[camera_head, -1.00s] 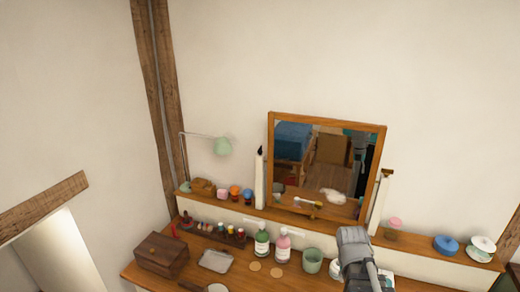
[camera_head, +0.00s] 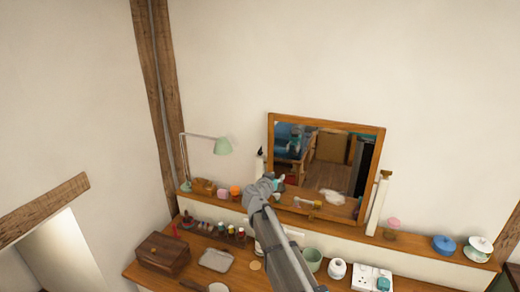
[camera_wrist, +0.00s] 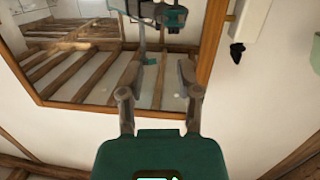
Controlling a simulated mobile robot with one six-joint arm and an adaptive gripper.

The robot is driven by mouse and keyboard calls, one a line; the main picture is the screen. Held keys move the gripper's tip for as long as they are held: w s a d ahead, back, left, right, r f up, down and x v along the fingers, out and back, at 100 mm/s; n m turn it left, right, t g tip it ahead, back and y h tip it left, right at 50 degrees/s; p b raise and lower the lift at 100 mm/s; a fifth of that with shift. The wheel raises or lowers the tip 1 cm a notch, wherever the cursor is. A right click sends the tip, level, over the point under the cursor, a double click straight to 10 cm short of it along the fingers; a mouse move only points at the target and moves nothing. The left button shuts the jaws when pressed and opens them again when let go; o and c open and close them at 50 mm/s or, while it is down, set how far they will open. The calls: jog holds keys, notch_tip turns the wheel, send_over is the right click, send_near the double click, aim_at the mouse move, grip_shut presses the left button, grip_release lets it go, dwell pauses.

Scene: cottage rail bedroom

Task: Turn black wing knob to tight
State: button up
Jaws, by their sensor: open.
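The black wing knob (camera_head: 261,151) sits at the top of a pale post (camera_head: 258,167) on the left side of the tilting mirror (camera_head: 326,119). In the wrist view the knob (camera_wrist: 236,52) is a small dark shape at the end of the post (camera_wrist: 243,22), right of the mirror's wooden frame. My gripper (camera_wrist: 160,76) is open and empty, its fingers in front of the mirror and to the left of the knob, apart from it. In the head view my arm hides the lower part of the post, and the fingers are not clear. The knob's exact angle is too small to tell.
The right post (camera_head: 378,207) has a brown top. The dresser below holds a wooden box (camera_head: 162,253), a green cup (camera_head: 312,260) and bottles. The wall above is clear.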

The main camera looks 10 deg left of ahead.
aim_at(259, 152)
jog(key=w+a+r+n+t+y, duration=0.1)
jog(key=a+r+t+y, duration=0.1)
jog(key=a, duration=0.8)
jog(key=shift+w+r+t+y, duration=0.2)
jog(key=shift+r+t+y, duration=0.1)
jog(key=shift+r+y, duration=0.3)
jog(key=shift+w+a+r, duration=0.1)
jog(key=shift+w, duration=0.05)
jog(key=w, duration=0.4)
jog(key=w+d, duration=0.1)
jog(key=w, duration=0.8)
jog(key=shift+w+d, duration=0.2)
jog(key=shift+w, duration=0.1)
jog(key=shift+c, duration=0.2)
grip_shut()
